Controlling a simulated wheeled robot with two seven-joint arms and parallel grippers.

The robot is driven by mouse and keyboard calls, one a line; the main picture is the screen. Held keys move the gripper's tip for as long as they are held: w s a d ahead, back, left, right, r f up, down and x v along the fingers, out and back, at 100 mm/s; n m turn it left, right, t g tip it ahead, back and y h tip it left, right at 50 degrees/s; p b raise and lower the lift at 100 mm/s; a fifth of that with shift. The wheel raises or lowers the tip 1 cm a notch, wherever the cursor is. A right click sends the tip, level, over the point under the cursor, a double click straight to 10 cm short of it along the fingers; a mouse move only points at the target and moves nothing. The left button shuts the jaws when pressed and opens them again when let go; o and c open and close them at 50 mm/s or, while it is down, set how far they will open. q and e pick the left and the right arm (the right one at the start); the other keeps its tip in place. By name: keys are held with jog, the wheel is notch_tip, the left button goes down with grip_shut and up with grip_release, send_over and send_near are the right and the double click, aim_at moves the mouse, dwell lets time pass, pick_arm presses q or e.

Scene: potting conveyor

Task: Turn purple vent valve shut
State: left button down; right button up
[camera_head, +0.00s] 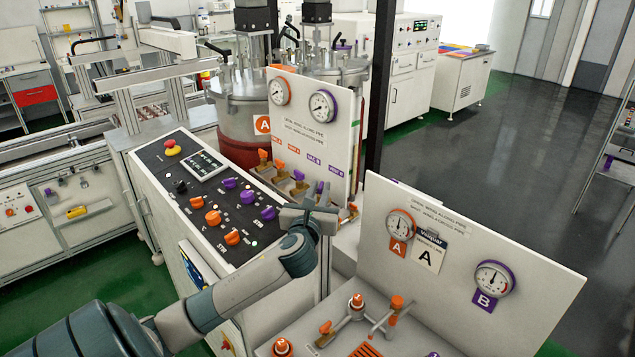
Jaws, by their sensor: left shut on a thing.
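The purple vent valve (324,191) is at the right end of the valve row, below the white panel with two gauges (322,106). Only a little purple shows above my gripper; the rest is hidden behind it, so I cannot tell its handle angle. My left gripper (318,206) reaches in over the console's right edge and is shut on the purple vent valve. The finger contact is hidden. Orange valve handles (264,155) stand to the left in the same row. My right gripper is not in view.
The control console (185,212) with orange and purple knobs lies left of my gripper. A second gauge panel (455,250) stands close on the right, with orange-handled valves (396,303) in front. A dark post (378,90) rises behind.

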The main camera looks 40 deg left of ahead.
pick_arm(q)
jog(key=n+g+y, duration=0.1)
jog(key=n+g+y+p, duration=0.1)
jog(key=n+y+p, duration=0.1)
jog(key=shift+w+d+r+g+y, duration=0.25)
jog(key=shift+d+g+y, duration=0.05)
jog(key=shift+g+y, duration=0.1)
jog(key=n+g+y+p, duration=0.2)
jog(key=g, duration=0.1)
jog(key=shift+w+d+f+n, duration=0.1)
jog(key=shift+w+d+n, duration=0.1)
jog(key=shift+n, duration=0.2)
jog(key=n+g+y, duration=0.1)
jog(key=g, duration=0.1)
jog(key=n+g+y, duration=0.1)
jog(key=g, duration=0.1)
jog(key=shift+w+f, duration=0.1)
jog(key=shift+w, duration=0.1)
jog(key=shift+w+n+g+y, duration=0.15)
jog(key=shift+n+g+y, duration=0.35)
jog(key=shift+n+g, duration=1.15)
jog(key=shift+g, duration=0.35)
jog(key=c, duration=1.9)
grip_release()
jog(key=shift+o, duration=0.2)
jog(key=shift+f, duration=0.1)
